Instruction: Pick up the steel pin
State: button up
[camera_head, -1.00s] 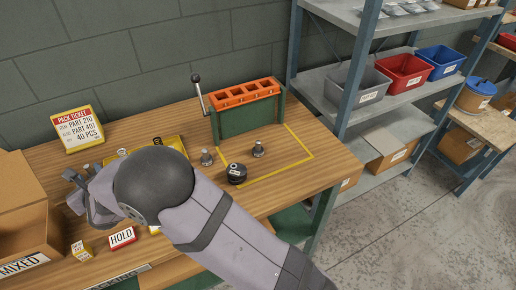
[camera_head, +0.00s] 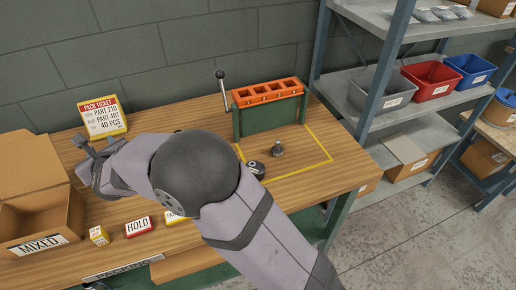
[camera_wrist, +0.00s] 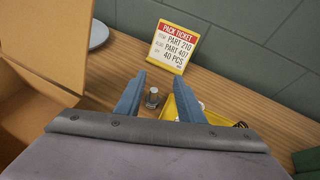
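In the wrist view, a grey metal pin (camera_wrist: 152,98) with a wider base stands upright on the wooden bench, left of a yellow tray (camera_wrist: 184,101). It shows between the two blue-grey fingers of my gripper (camera_wrist: 160,96), which are apart with nothing held. In the head view, my gripper (camera_head: 88,152) is over the left part of the bench, in front of the pack ticket; my arm hides the tray and that pin there. I cannot tell which one is the steel pin.
An open cardboard box marked MIXED (camera_head: 38,205) stands left of my gripper. The pack ticket (camera_head: 103,117) stands behind it. A HOLD block (camera_head: 139,227) is at the front. A green fixture with an orange top (camera_head: 270,95) and a black round part (camera_head: 256,169) are to the right.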

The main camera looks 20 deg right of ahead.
notch_tip(320, 180, up, 5)
jog(key=d+f+n+h+p, duration=0.2)
jog(key=d+n+h+p, duration=0.55)
jog(key=d, duration=1.65)
jog(key=s+d+r+n+g+h+p, duration=0.1)
jog(key=s+d+n+g+h, duration=0.25)
jog(key=s+d+n, duration=0.45)
jog(key=s+d+r+n+g+h+p, duration=0.15)
jog(key=s+d+n+h, duration=0.3)
jog(key=d, duration=0.65)
send_near(277, 142)
jog(key=shift+w+d+f+h+b, duration=0.1)
jog(key=shift+w+d+h+b, duration=0.2)
jog(key=shift+w+d, duration=0.75)
jog(key=shift+f, duration=0.45)
jog(key=shift+s+p+x, duration=0.1)
jog(key=shift+p+x, duration=0.6)
jog(key=shift+x, duration=0.85)
jog(key=shift+s+p+x, duration=0.15)
jog(key=shift+p+x, duration=0.55)
jog(key=shift+x, duration=1.55)
